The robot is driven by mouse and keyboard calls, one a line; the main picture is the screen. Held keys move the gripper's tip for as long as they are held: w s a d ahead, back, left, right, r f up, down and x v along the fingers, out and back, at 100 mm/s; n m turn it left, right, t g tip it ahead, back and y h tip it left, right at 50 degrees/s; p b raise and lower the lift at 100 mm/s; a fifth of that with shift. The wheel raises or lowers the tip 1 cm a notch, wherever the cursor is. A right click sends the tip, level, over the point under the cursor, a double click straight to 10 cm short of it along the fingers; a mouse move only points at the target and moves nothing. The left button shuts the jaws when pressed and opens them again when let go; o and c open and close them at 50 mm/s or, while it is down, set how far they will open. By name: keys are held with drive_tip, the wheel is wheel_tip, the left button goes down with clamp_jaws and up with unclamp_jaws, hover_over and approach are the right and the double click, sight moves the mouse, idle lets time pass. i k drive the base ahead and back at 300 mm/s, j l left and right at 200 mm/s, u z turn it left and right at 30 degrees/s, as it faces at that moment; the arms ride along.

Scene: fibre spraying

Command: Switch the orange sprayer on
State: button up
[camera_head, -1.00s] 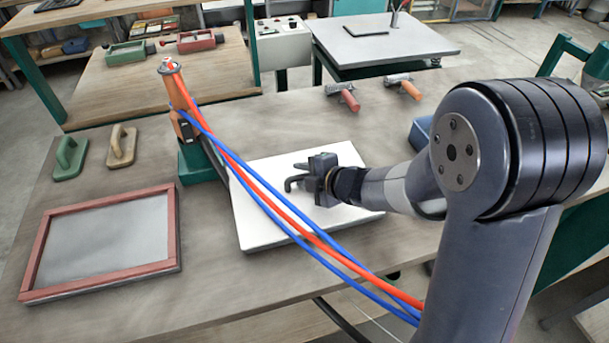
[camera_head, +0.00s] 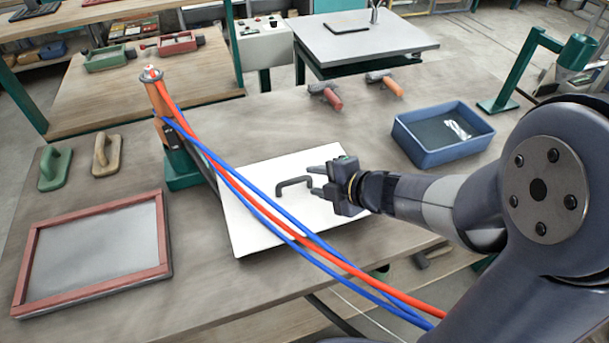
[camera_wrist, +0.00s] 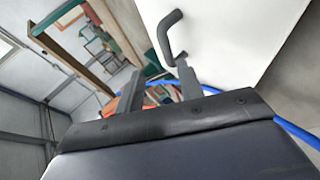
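The orange sprayer (camera_head: 160,101) stands upright in a green base (camera_head: 183,172) on the left of the bench, with red and blue hoses running from its top and side. A small dark part (camera_head: 171,136), possibly its switch, is low on its body. My gripper (camera_head: 315,181) is over the white board, right of the sprayer and well apart from it. Its two fingers are spread. A dark bent handle (camera_head: 291,183) on the board lies at the fingertips; it also shows in the wrist view (camera_wrist: 170,34). I cannot tell whether the fingers touch it.
The white board (camera_head: 250,235) lies mid-bench, with the hoses (camera_head: 290,228) crossing its left part. A red-framed screen (camera_head: 95,250) and two hand floats (camera_head: 55,168) are at left. A blue bin (camera_head: 445,155) is at right. Two handled tools (camera_head: 328,95) lie behind.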

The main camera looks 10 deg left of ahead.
sight(170, 134)
drive_tip(key=u, duration=1.7)
drive_tip(key=i+l+u, duration=0.1)
drive_tip(key=i, duration=0.1)
